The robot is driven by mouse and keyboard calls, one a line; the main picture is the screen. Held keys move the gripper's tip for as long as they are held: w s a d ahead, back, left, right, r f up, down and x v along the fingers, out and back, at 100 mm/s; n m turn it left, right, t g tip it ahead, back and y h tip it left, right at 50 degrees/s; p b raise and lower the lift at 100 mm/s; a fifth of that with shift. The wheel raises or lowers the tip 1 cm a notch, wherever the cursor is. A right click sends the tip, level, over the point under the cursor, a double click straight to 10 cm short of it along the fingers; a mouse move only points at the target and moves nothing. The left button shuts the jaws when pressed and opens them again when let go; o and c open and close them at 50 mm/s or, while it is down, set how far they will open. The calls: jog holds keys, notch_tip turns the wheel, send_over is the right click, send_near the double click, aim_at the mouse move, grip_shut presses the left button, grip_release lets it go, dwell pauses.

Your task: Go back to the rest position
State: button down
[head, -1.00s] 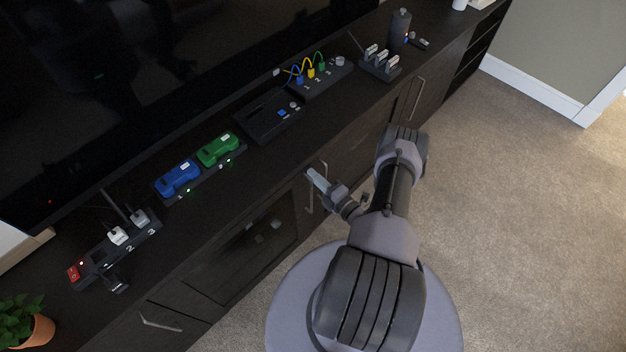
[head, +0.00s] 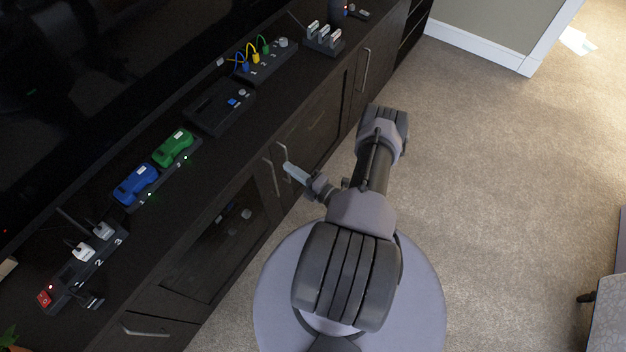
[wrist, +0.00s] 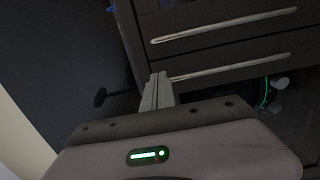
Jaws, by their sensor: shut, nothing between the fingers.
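My gripper (head: 294,173) is shut and empty. In the head view it points up and left toward the front of the dark cabinet (head: 226,180), close to a vertical door handle. I cannot tell whether it touches the cabinet. My arm is folded above my round base. In the wrist view the closed fingers (wrist: 156,92) stand in front of the dark cabinet front with two long metal handles (wrist: 224,26).
On the cabinet top are a power strip (head: 66,279), blue (head: 135,184) and green (head: 173,147) devices on a dock, a black box (head: 205,112), a panel with coloured cables (head: 270,64) and a rack (head: 331,43). Carpet (head: 490,170) at right is open; furniture (head: 609,318) stands lower right.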

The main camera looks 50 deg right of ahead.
jog(key=s+p, duration=0.1)
jog(key=s, duration=0.6)
jog(key=w+a+r+n+g+y, duration=0.2)
jog(key=w+r+n+y, duration=0.3)
jog(key=r+n, duration=0.25)
jog(key=w+a+r+n+g+y, duration=0.2)
jog(key=w+r+n+y, duration=0.2)
jog(key=r+n+y, duration=0.3)
jog(key=w+a+r+n+g, duration=0.2)
jog(key=a+r+n+g, duration=0.6)
jog(key=a+r+n, duration=0.3)
jog(key=s+a+r+n+h, duration=0.4)
jog(key=s+a+r+n, duration=0.3)
jog(key=r+n, duration=0.3)
jog(key=s+a+r+n+h, duration=0.5)
jog(key=a+r+n, duration=0.3)
jog(key=n, duration=0.7)
notch_tip(320, 180, up, 2)
jog(key=shift+s+a+r, duration=0.1)
jog(key=shift+s+a, duration=0.2)
jog(key=shift+s, duration=0.55)
